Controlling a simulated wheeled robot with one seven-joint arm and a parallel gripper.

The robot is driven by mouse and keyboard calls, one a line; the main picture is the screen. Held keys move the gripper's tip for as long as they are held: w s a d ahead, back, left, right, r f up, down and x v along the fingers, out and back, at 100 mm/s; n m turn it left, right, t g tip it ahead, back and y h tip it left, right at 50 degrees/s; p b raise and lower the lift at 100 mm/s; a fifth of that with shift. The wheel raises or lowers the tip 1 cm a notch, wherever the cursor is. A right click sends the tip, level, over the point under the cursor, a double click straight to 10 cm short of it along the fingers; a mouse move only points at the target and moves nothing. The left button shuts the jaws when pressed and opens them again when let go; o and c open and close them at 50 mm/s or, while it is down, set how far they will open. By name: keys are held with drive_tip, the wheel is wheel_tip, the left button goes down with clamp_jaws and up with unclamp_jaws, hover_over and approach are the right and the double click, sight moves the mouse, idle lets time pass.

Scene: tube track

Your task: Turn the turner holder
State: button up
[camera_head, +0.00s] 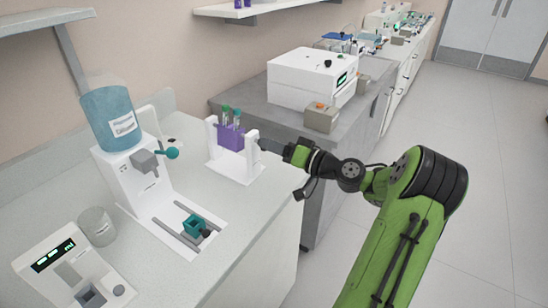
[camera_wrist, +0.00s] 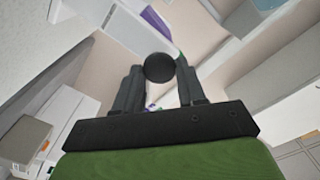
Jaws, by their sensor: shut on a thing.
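The turner holder is a white frame (camera_head: 238,170) standing on the near counter. It carries a purple rack (camera_head: 231,137) with tubes that have green caps (camera_head: 226,109). The rack looks about upright. My gripper (camera_head: 262,143) reaches it from the right, at the top of the frame's right post. In the wrist view my gripper (camera_wrist: 160,88) is shut on a dark round knob (camera_wrist: 159,67) between the fingertips. A bit of the purple rack (camera_wrist: 156,22) shows beyond the knob. The fingers hide part of the knob's side.
Left of the holder stands a white dispenser with a blue bottle (camera_head: 110,117) and a teal block (camera_head: 194,226) on its base. A small device with a display (camera_head: 70,267) is at the front left. A white machine (camera_head: 309,78) and a grey box (camera_head: 320,117) stand on the back counter.

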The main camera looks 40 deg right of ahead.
drive_tip(key=shift+f+n+b, duration=0.2)
drive_tip(key=shift+n+b, duration=0.6)
drive_tip(key=shift+b, duration=0.1)
drive_tip(key=o, duration=1)
drive_tip(key=shift+r, duration=0.15)
drive_tip(key=shift+o, duration=0.2)
drive_tip(key=p+v, duration=0.2)
drive_tip(key=v, duration=1.3)
drive_tip(key=shift+s, duration=0.35)
drive_tip(key=shift+d, duration=0.15)
